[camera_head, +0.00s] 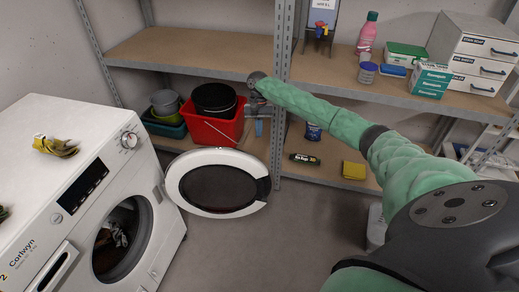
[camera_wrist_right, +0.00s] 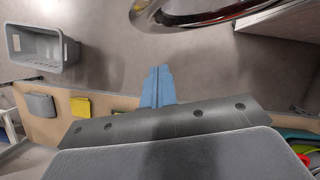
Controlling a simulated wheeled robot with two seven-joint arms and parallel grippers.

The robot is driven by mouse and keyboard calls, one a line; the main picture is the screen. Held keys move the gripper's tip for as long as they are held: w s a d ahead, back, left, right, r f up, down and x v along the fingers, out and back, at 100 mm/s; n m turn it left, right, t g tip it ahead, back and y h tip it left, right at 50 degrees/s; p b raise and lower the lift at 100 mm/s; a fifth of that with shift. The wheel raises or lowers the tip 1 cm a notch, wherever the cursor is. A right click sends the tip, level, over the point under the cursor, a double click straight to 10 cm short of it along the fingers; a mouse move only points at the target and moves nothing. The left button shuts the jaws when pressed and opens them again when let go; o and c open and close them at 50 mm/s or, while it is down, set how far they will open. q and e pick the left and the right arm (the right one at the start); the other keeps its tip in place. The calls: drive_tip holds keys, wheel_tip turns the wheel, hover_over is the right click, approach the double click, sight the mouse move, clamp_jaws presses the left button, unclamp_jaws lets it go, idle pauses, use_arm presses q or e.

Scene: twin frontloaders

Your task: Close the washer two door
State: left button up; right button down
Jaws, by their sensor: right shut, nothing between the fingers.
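Washer two (camera_head: 90,150) is a white front-loader at the left of the head view, with a "2" on its front. Its round door (camera_head: 218,182), white-rimmed with dark glass, stands wide open to the right of the drum opening (camera_head: 122,240). Part of the door's rim (camera_wrist_right: 195,14) shows at the top of the wrist view. My right gripper (camera_head: 258,127) has blue fingers, shut and empty, above and beyond the door in the head view. The fingers (camera_wrist_right: 158,86) point toward the floor near the rim in the wrist view, apart from it. My left gripper is not in view.
A metal shelf unit (camera_head: 200,50) stands behind, with a red bucket (camera_head: 212,130) and a yellow sponge (camera_head: 354,170) on its lower shelf. A grey bin (camera_wrist_right: 42,48) stands on the floor. Yellow gloves (camera_head: 55,147) lie on the washer. Floor in front of the door is clear.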

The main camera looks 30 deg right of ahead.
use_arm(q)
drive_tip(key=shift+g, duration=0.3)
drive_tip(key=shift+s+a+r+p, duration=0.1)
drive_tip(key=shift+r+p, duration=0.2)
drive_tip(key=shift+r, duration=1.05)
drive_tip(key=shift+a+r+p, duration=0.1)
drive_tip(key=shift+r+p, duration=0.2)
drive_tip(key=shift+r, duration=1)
use_arm(e)
drive_tip(key=s+a+f, duration=0.4)
drive_tip(key=s+f, duration=0.2)
drive_tip(key=f, duration=0.2)
drive_tip(key=shift+s+f, duration=0.3)
drive_tip(key=shift+f, duration=0.1)
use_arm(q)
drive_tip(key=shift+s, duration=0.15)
use_arm(e)
drive_tip(key=shift+s, duration=0.1)
